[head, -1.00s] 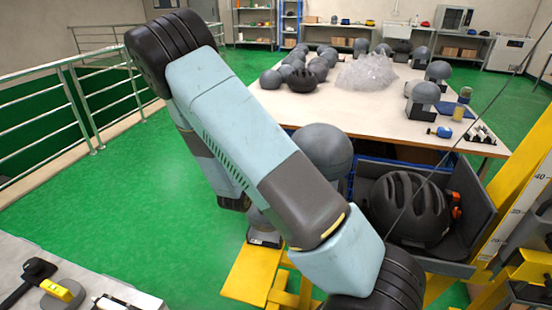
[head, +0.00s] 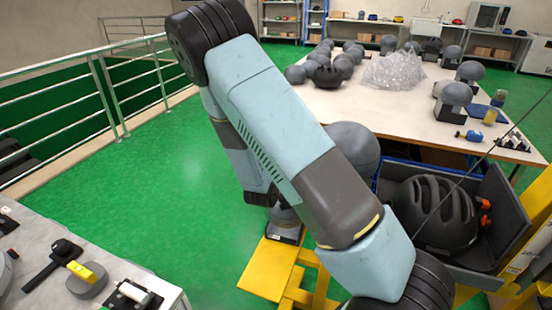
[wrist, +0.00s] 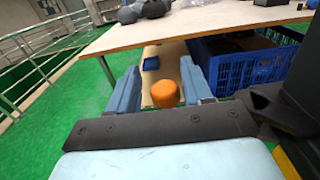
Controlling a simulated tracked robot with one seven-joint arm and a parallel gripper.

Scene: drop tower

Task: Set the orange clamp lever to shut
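An orange rounded, knob-like piece (wrist: 165,94) shows between my fingers in the wrist view; it may be the end of the clamp lever, seen end-on. My gripper (wrist: 161,88) has its two blue fingers apart, one on each side of the orange piece. I see a gap beside it and cannot tell any contact. In the head view my gripper is out of frame below my arm. Small orange-red parts (head: 484,212) show at the right side of the black helmet (head: 435,212); I cannot tell whether they belong to the clamp. The lever's setting cannot be read.
The helmet sits in a grey tray (head: 508,200) beside the yellow tower frame (head: 525,250). A long table (head: 400,110) with helmets and headforms stands behind. A blue crate (wrist: 235,68) is under the table. A grey bench (head: 150,290) is at the lower left. Green floor is clear at left.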

